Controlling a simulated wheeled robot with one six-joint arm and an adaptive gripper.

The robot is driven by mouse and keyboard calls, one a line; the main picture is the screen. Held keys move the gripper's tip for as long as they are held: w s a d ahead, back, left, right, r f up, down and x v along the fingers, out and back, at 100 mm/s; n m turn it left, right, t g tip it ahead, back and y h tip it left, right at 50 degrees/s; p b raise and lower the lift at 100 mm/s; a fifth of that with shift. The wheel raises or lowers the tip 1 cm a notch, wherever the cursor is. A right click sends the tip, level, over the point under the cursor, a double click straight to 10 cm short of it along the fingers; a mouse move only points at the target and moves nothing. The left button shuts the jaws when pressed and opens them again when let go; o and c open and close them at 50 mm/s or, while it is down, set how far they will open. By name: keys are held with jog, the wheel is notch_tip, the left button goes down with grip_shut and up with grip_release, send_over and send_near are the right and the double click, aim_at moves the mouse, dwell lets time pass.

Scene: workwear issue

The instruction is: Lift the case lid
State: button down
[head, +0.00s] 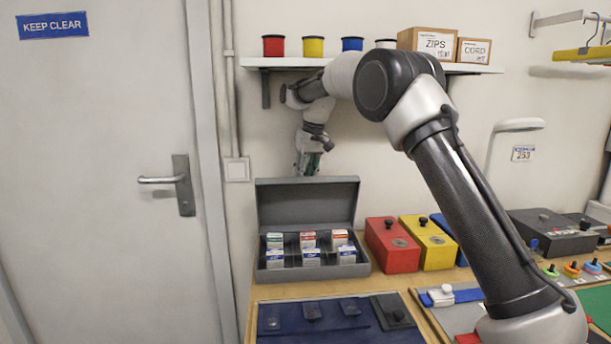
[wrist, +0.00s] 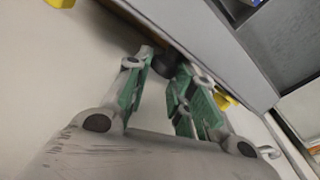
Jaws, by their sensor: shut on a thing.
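The grey case (head: 267,262) sits on the bench against the wall. Its lid (head: 307,203) stands raised, close to upright, above the back of the case. My gripper (head: 309,167) is at the lid's top edge, pointing down, its fingertips hidden behind the lid in the head view. In the wrist view my gripper (wrist: 163,70) has its green-padded fingers shut on a small dark knob (wrist: 165,62) beside the grey lid panel (wrist: 190,32). Small labelled boxes (head: 309,240) stand in the compartments of the case.
Red (head: 391,247) and yellow (head: 428,243) boxes stand right of the case. A dark blue mat (head: 325,333) lies in front. A shelf (head: 300,62) with pots and cartons is above, and a door (head: 110,200) is at left.

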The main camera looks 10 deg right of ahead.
jog(key=c, duration=1.2)
grip_release()
jog(key=shift+d+f, duration=0.5)
jog(key=shift+d, duration=0.1)
jog(key=shift+a+r, duration=0.25)
